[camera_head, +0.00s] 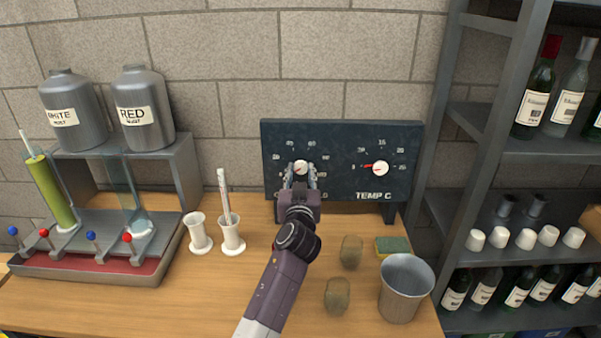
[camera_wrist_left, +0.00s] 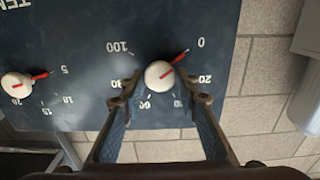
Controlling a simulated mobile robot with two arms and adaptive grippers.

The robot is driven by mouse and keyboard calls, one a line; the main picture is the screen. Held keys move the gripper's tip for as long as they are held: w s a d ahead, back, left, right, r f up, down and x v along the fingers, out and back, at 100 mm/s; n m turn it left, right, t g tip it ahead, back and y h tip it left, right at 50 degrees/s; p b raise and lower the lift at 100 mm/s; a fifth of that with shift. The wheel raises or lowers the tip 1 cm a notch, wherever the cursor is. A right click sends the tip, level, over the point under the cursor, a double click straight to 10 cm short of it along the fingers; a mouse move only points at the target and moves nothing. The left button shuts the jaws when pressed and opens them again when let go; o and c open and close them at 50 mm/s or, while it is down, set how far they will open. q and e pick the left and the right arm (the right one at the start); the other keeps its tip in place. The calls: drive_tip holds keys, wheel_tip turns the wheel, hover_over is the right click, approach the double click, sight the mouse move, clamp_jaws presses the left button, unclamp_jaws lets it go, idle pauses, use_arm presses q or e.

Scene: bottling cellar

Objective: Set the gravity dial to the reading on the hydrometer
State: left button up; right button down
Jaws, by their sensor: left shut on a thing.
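The gravity dial is the left dial on the dark panel (camera_head: 341,136); its white knob (camera_head: 301,167) also shows in the left wrist view (camera_wrist_left: 159,76). There its red pointer points just beside the 0 mark, on the side toward 20. My left gripper (camera_head: 301,178) is at this knob, its fingers (camera_wrist_left: 160,101) shut on it from both sides. The gripper hides the dial's lower part in the head view. A pale stem (camera_head: 25,142), perhaps the hydrometer, sticks out of a tilted tube of green liquid (camera_head: 52,192); its reading is too small to make out. My right gripper is not in view.
The TEMP C dial (camera_head: 380,168) is close on the right. White stands (camera_head: 199,233), one holding a white stick (camera_head: 224,195), are left of my arm. Two corks (camera_head: 351,252), a sponge (camera_head: 393,245) and a metal bucket (camera_head: 405,289) are on its right. Bottle shelves stand far right.

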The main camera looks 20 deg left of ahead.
use_arm(q)
drive_tip(key=shift+m, duration=2.6)
drive_tip(key=shift+m+p, duration=0.4)
drive_tip(key=shift+m, duration=1.8)
drive_tip(key=o, duration=0.7)
drive_tip(key=shift+r, duration=0.1)
drive_tip(key=o, duration=0.5)
drive_tip(key=shift+w, duration=0.15)
drive_tip(key=shift+c, duration=0.2)
wheel_tip(320, 180, up, 10)
drive_tip(key=shift+a+f, duration=0.15)
drive_tip(key=shift+f, duration=0.1)
drive_tip(key=shift+r, duration=0.1)
